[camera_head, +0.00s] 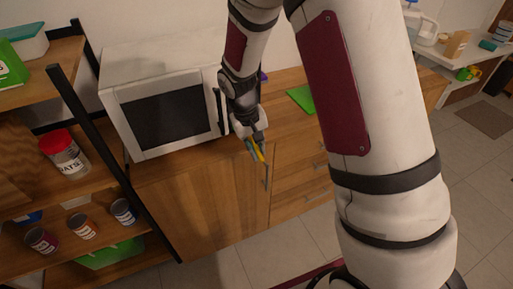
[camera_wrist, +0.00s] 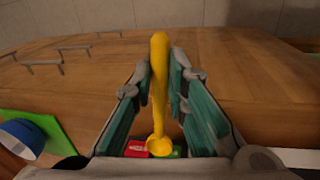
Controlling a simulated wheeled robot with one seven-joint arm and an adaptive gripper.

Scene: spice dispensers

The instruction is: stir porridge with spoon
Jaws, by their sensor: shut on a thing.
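A yellow spoon (camera_wrist: 159,85) stands upright in the wrist view between the teal-padded fingers of my gripper (camera_wrist: 163,88). The fingers are closed on its handle, and its bowl end shows near the bottom of that view. In the head view, my gripper (camera_head: 255,148) hangs in front of the wooden cabinet, to the right of the microwave, and a small part of the spoon (camera_head: 260,155) shows at its tips. I cannot make out any porridge in either view.
The white microwave (camera_head: 165,104) stands on the wooden counter (camera_head: 278,87). A green board (camera_head: 302,98) lies on the counter to the right. A shelf on the left holds a red-lidded oats container (camera_head: 64,153) and several cans. A blue round item (camera_wrist: 22,138) shows at the wrist view's left.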

